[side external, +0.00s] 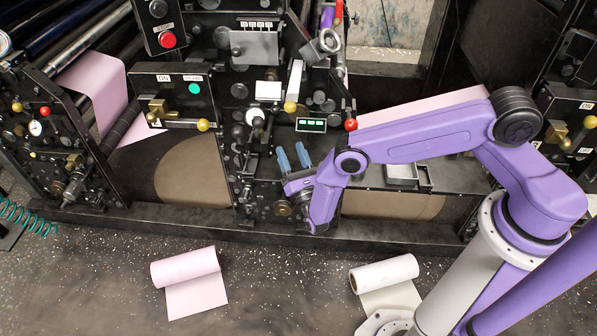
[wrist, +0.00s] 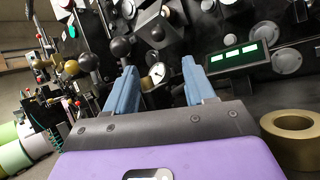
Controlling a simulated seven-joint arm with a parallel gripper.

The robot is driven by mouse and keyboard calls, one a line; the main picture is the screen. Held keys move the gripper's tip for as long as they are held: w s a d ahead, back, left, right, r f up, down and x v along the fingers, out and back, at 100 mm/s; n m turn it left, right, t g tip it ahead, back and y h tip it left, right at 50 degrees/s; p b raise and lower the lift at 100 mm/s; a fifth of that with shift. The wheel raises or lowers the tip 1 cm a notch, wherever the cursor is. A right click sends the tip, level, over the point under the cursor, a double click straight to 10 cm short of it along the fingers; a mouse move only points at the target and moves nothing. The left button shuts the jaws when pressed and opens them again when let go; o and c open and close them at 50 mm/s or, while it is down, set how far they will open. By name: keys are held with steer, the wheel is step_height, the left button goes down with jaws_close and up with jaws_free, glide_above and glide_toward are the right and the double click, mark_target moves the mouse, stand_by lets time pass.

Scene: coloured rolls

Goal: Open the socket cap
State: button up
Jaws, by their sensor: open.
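My gripper (side external: 291,148) is at the machine's black front panel, left of and below the small green-lit display (side external: 311,125). Its two blue fingers are apart, with nothing held between them. In the wrist view, my gripper (wrist: 160,66) points at the panel. A round white-faced gauge (wrist: 158,73) shows between the fingers, beyond the tips. The green-lit display (wrist: 238,55) is right of the right finger. I cannot tell for certain which part of the panel is the socket cap; no touch between fingers and panel is visible.
A tan ring-shaped roll (wrist: 293,138) lies close on the right in the wrist view. Red-balled (side external: 351,125) and yellow-balled (side external: 291,107) levers stick out near my gripper. A pink roll (side external: 185,267) and a white roll (side external: 385,273) lie on the speckled floor.

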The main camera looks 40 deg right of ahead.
steer(key=shift+v, duration=2.65)
